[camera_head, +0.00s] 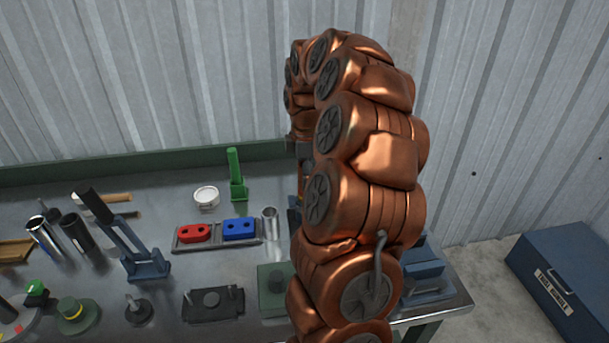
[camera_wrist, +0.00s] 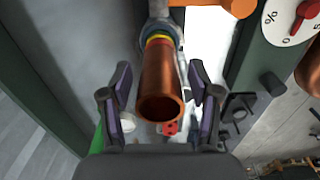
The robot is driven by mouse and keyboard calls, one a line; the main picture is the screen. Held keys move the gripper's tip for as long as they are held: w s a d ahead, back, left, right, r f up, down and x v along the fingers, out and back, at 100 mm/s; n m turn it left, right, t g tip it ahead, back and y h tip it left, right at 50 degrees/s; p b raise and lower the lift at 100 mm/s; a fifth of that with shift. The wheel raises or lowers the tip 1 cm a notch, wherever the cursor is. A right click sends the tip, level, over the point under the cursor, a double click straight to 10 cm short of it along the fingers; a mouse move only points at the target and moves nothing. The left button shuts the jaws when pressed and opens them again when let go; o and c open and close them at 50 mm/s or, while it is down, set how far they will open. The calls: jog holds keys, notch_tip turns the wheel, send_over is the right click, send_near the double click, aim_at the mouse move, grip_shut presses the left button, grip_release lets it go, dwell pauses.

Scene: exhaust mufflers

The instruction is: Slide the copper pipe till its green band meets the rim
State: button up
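The copper pipe (camera_wrist: 161,88) shows in the wrist view with its open end toward me. Its far end meets a blue-grey round socket rim (camera_wrist: 146,33). My gripper (camera_wrist: 161,98) is open, with one dark finger on each side of the pipe and a visible gap on both sides. In the head view my own arm hides the gripper, and I cannot make out the pipe there.
In the wrist view, a white dial with a red pointer (camera_wrist: 298,16) and an orange part (camera_wrist: 233,6) are at the upper right. In the head view, the metal bench holds a toggle clamp (camera_head: 134,240), red block (camera_head: 193,233), blue block (camera_head: 239,228) and green post (camera_head: 235,172).

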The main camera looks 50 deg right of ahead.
dwell(0.3)
notch_tip(320, 180, up, 12)
dwell(0.7)
jog(key=s+a+f+m, duration=0.1)
jog(key=s+a, duration=0.1)
jog(key=a, duration=0.8)
jog(key=s+a+f+m, duration=0.1)
jog(key=s+a+m, duration=0.1)
jog(key=a, duration=0.9)
jog(key=s+a+f+m+g, duration=0.1)
jog(key=s+a+f+m, duration=0.2)
jog(key=s, duration=0.7)
jog(key=s+a+f+m, duration=0.4)
jog(key=s+a+f, duration=0.2)
jog(key=s+a, duration=0.2)
jog(key=shift+s+a+f+m+g, duration=0.2)
jog(key=shift+s+a+m+g, duration=0.15)
jog(key=shift+s, duration=0.5)
